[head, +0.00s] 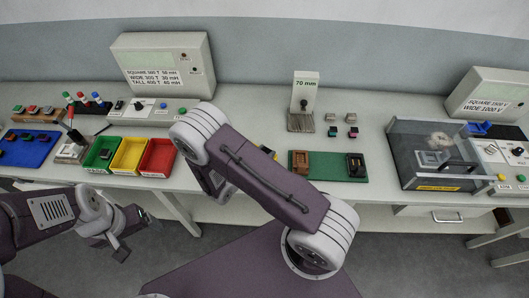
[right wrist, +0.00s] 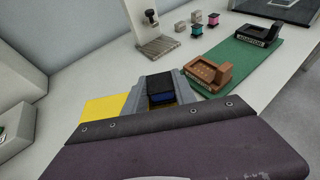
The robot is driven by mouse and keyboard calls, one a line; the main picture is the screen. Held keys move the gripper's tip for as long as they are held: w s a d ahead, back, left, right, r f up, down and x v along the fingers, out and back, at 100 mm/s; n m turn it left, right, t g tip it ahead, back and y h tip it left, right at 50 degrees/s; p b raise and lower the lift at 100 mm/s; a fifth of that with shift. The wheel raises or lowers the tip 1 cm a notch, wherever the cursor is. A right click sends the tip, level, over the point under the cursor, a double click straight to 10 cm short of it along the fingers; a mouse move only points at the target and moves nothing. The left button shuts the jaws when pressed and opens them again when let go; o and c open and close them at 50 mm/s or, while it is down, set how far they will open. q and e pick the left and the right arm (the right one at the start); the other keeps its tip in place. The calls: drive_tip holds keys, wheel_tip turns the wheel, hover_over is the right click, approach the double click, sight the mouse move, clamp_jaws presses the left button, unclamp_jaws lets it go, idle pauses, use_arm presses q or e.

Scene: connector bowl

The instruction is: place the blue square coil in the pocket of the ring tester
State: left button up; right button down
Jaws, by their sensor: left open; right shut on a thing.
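In the head view my right arm hides most of this gripper and the coil. My left gripper (head: 136,236) is open and empty, low in front of the bench at the left. Boxes with SQUARE labels stand at the back left (head: 163,65) and far right (head: 490,93); I cannot tell which is the ring tester, and no pocket is clear.
Green (head: 101,154), yellow (head: 129,154) and red (head: 157,156) bins stand left of my right arm. A green mat (head: 331,168) carries the wooden holder and a black holder. A 70 mm stand (head: 303,100) is behind it. A clear-covered case (head: 432,155) stands right.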

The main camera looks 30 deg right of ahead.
drive_tip(key=c, duration=1)
unclamp_jaws()
drive_tip(key=shift+f, duration=0.1)
drive_tip(key=shift+r+p, duration=0.25)
drive_tip(key=shift+p, duration=0.05)
drive_tip(key=shift+s+a, duration=0.15)
drive_tip(key=shift+a, duration=0.25)
drive_tip(key=b+v, duration=0.2)
drive_tip(key=v, duration=0.9)
drive_tip(key=s+d+m+g+y, duration=0.4)
drive_tip(key=s+m+g+y, duration=0.5)
drive_tip(key=m, duration=0.7)
drive_tip(key=r+m+t+y, duration=0.1)
drive_tip(key=m, duration=0.1)
drive_tip(key=w+a+r+m+t+y, duration=0.1)
drive_tip(key=m, duration=0.2)
drive_tip(key=m+t+y, duration=0.1)
drive_tip(key=m, duration=0.2)
drive_tip(key=shift+w+a+r+t, duration=0.2)
drive_tip(key=shift+w+r+t, duration=0.15)
drive_tip(key=shift+r+t, duration=0.05)
